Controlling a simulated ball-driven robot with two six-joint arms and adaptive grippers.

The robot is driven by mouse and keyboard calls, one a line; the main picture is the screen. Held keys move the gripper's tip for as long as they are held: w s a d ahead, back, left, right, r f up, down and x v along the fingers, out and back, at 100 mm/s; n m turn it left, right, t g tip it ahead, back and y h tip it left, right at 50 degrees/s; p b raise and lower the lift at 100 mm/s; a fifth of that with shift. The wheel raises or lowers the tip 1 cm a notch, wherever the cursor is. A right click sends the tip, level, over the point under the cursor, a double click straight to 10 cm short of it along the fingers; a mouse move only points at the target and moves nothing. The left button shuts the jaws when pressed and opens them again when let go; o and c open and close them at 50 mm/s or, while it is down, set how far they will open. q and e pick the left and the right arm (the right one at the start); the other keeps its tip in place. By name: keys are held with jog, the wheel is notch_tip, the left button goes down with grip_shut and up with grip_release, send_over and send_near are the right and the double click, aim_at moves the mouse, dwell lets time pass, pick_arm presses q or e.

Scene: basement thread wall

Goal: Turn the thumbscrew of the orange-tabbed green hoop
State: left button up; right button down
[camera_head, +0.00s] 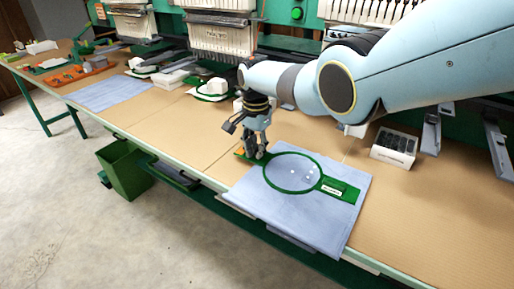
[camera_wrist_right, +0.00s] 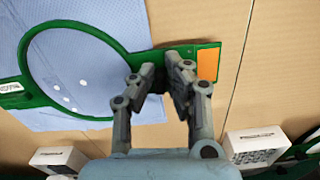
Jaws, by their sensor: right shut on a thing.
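The green hoop (camera_head: 297,192) lies flat on a light blue cloth (camera_head: 335,235) on the bench, with a white-labelled green plate at its right side. The hoop also shows in the right wrist view (camera_wrist_right: 90,116). Its orange tab (camera_wrist_right: 207,64) sits at the end of a green bar beside my fingertips, and only a sliver of it shows in the head view. My right gripper (camera_head: 254,152) is over this bar, fingers pointing down. In the wrist view the right gripper's fingertips (camera_wrist_right: 165,66) are closed on the thumbscrew, which they hide. My left gripper is out of view.
A box of dark items (camera_head: 394,147) stands to the right of the cloth. Another blue cloth (camera_head: 105,92) and more green hoops lie further left on the bench. A green bin (camera_head: 126,172) is below the front edge.

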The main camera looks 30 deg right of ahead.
jog(key=m, duration=0.3)
jog(key=shift+w+m, duration=0.15)
jog(key=shift+m, duration=0.25)
jog(key=m, duration=0.4)
jog(key=shift+w+m, duration=0.25)
jog(key=shift+m, duration=0.05)
jog(key=m, duration=0.2)
jog(key=m+b, duration=0.1)
jog(key=m, duration=0.1)
jog(key=shift+w+d, duration=0.2)
jog(key=shift+w+d+m, duration=0.1)
jog(key=shift+d+m, duration=0.05)
jog(key=shift+m, duration=1.85)
jog(key=c, duration=1.4)
grip_release()
jog(key=shift+o, duration=0.2)
